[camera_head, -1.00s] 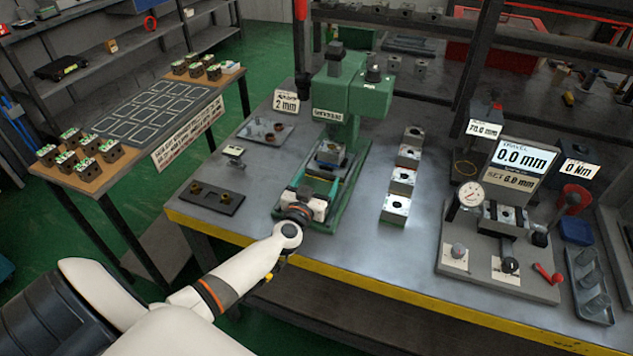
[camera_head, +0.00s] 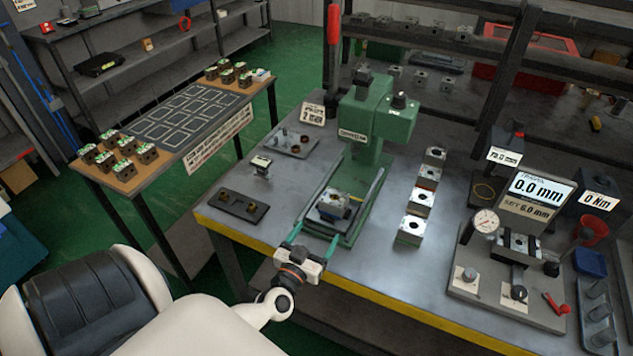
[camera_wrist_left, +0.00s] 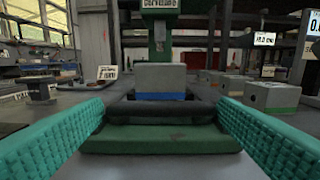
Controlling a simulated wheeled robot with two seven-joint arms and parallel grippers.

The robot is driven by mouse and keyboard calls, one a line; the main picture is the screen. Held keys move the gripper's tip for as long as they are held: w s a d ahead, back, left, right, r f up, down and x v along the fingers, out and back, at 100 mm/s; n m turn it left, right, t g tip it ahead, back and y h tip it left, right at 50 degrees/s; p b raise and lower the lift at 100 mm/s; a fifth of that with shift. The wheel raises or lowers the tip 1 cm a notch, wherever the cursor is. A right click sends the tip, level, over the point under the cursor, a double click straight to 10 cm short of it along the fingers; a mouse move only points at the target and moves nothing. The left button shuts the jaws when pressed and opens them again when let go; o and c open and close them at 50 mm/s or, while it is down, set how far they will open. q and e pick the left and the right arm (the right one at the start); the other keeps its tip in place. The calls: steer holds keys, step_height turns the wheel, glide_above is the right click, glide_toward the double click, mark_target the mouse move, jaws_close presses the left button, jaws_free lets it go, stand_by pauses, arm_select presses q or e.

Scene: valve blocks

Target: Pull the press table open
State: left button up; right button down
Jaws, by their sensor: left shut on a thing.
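The green press (camera_head: 375,110) stands on the workbench. Its sliding table (camera_head: 333,217) sits at the front end of the green rails, out in front of the press head, with a metal block (camera_head: 334,202) on top. My left gripper (camera_head: 312,246) is at the bench's front edge, in front of the table. In the left wrist view, its teal fingers (camera_wrist_left: 160,125) stand either side of a dark handle bar (camera_wrist_left: 160,108) and are shut on it. My right gripper is in neither view.
Several metal blocks (camera_head: 421,202) stand in a row right of the press. A dark tray (camera_head: 243,206) and a grey plate (camera_head: 290,143) lie to its left. A gauge fixture (camera_head: 510,270) is at the right. The yellow bench edge (camera_head: 400,313) runs along the front.

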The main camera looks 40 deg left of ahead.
arm_select(q)
steer(key=o, duration=1.1)
steer(key=shift+a, duration=0.15)
steer(key=b+v, duration=0.1)
steer(key=v, duration=1.1)
steer(key=shift+b, duration=0.35)
